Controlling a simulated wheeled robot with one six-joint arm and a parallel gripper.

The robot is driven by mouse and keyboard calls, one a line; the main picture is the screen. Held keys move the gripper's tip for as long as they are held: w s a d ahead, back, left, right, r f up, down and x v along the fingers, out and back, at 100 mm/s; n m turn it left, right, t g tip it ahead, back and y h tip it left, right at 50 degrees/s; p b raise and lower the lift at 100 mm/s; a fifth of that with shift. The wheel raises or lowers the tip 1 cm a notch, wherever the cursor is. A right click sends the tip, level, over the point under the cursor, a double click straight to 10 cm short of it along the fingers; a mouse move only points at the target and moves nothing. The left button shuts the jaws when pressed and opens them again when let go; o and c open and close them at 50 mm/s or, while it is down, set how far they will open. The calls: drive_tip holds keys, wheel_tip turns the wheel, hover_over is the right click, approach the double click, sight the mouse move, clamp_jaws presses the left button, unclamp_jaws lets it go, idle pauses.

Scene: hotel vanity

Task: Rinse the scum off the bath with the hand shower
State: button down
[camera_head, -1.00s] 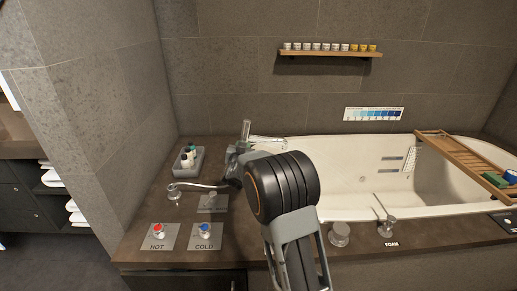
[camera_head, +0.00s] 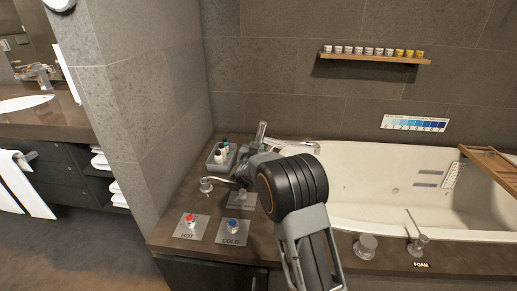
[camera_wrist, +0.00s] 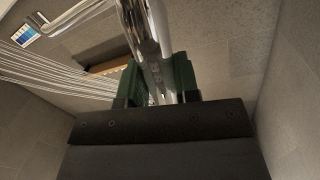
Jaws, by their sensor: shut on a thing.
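My gripper (camera_head: 256,153) is over the left end of the bath deck, partly hidden behind my wrist. In the wrist view, its green-padded fingers (camera_wrist: 160,80) are shut on a chrome tube, the handle of the hand shower (camera_wrist: 148,35). The hand shower's upper end also shows upright in the head view (camera_head: 262,131). Its spray head is not clearly seen. Thin pale lines (camera_wrist: 55,72) fan out left in the wrist view and look like water jets. The white bath (camera_head: 375,185) lies to the right of my gripper. I cannot make out scum clearly.
A bottle tray (camera_head: 217,163) stands behind left of my gripper. HOT (camera_head: 190,222) and COLD (camera_head: 235,226) knobs, a round knob (camera_head: 366,246) and the FOAM lever (camera_head: 418,245) line the deck. A wooden bath rack (camera_head: 490,165) crosses the right end. A wall shelf (camera_head: 375,58) holds small jars.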

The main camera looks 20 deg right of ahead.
idle(0.3)
drive_tip(key=w+a+p, duration=0.4)
drive_tip(key=a, duration=0.6)
drive_tip(key=shift+w+a+m+p, duration=0.3)
drive_tip(key=shift+w+a, duration=0.05)
drive_tip(key=shift+a, duration=0.05)
drive_tip(key=shift+a+r, duration=0.1)
drive_tip(key=shift+r, duration=0.05)
idle(1.5)
drive_tip(key=shift+g+h, duration=0.3)
drive_tip(key=shift+h, duration=0.3)
drive_tip(key=shift+w+a+f+p, duration=0.3)
drive_tip(key=shift+a+p, duration=0.2)
drive_tip(key=shift+a, duration=0.4)
drive_tip(key=shift+w+a+f+p, duration=0.25)
drive_tip(key=shift+a+p, duration=0.25)
drive_tip(key=shift+a, duration=0.35)
drive_tip(key=shift+w+a+f+p, duration=0.3)
drive_tip(key=shift+a+p, duration=0.2)
drive_tip(key=shift+a, duration=0.4)
drive_tip(key=shift+a, duration=0.1)
